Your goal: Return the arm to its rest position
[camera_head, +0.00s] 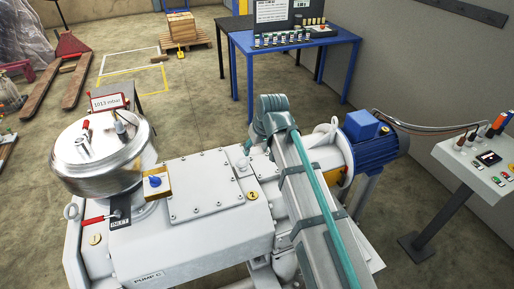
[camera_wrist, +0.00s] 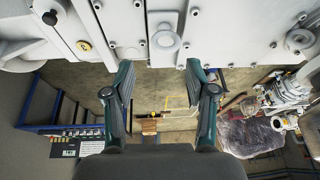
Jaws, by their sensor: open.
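My gripper (camera_wrist: 157,78) shows in the wrist view with its two dark green fingers spread wide apart and nothing between them. My arm reaches from the bottom right of the head view up across the pump; I cannot make out the gripper's fingers there. The white pump body (camera_head: 150,240) lies left of and beneath my arm. In the wrist view the pump's bolted surface (camera_wrist: 200,30) fills the top, beyond the fingertips. I cannot tell how far the fingertips are from it.
A steel vessel (camera_head: 98,158) with a red-handled valve stands left on the pump. A blue motor (camera_head: 372,140) is right of my arm, and a control console (camera_head: 478,160) stands at far right. A blue table (camera_head: 293,46) is behind. Open floor (camera_head: 195,100) lies back left.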

